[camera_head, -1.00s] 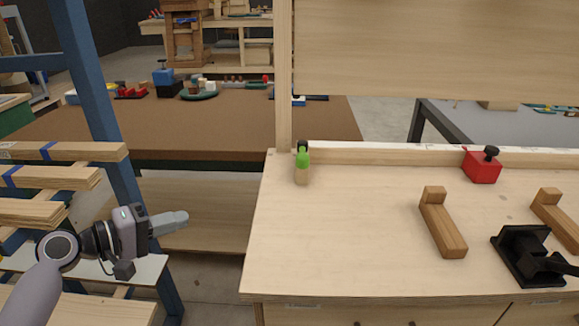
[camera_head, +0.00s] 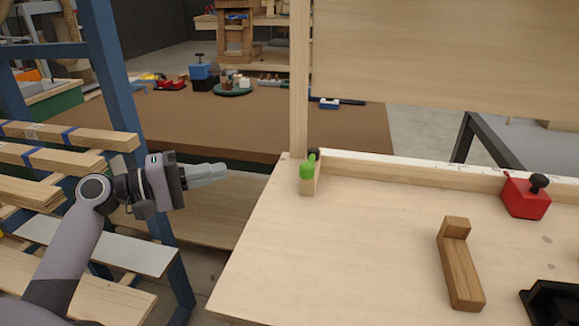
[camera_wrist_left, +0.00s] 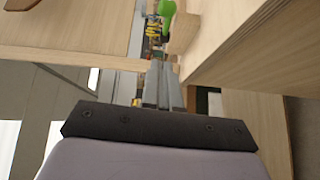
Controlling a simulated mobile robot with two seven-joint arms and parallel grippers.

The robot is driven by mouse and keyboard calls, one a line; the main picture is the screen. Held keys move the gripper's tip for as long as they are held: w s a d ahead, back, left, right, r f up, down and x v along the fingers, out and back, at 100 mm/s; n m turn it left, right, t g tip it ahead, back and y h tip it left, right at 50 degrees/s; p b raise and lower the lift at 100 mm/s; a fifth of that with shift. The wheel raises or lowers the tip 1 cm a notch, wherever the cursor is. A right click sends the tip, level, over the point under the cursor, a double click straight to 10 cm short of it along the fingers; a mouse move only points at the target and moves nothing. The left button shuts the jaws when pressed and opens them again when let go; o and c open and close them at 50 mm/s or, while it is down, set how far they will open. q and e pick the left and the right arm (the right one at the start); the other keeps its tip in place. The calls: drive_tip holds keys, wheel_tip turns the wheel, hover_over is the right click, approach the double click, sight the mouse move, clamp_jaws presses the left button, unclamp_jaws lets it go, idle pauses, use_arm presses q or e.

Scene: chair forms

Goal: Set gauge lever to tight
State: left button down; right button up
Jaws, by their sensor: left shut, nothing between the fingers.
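A small wooden block with a green lever-like piece (camera_head: 307,170) and a dark knob behind it stands at the back left corner of the workbench (camera_head: 340,250). No label shows whether this is the gauge lever or how it is set. The green piece also shows at the top of the left wrist view (camera_wrist_left: 180,12), beyond the fingertips. My left gripper (camera_head: 224,171) is shut and empty. It points right, left of the bench's edge and apart from the green piece. My right gripper is not in view.
A red block with a black knob (camera_head: 526,196) stands at the back right of the bench. An L-shaped wooden piece (camera_head: 460,265) and a black fixture (camera_head: 555,303) lie nearer. A blue rack with planks (camera_head: 110,90) stands close to my left arm. The bench's left half is mostly clear.

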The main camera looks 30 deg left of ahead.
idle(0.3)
use_arm(q)
drive_tip(key=p, duration=0.1)
approach(310, 160)
drive_tip(key=shift+w+d+r+p, duration=0.15)
drive_tip(key=shift+w+d+p, duration=0.15)
drive_tip(key=shift+d, duration=0.25)
drive_tip(key=shift+w+d+r+p, duration=0.15)
drive_tip(key=shift+w+d+p, duration=0.15)
drive_tip(key=shift+d, duration=0.3)
drive_tip(key=shift+w+d+f, duration=0.1)
drive_tip(key=shift+d, duration=0.35)
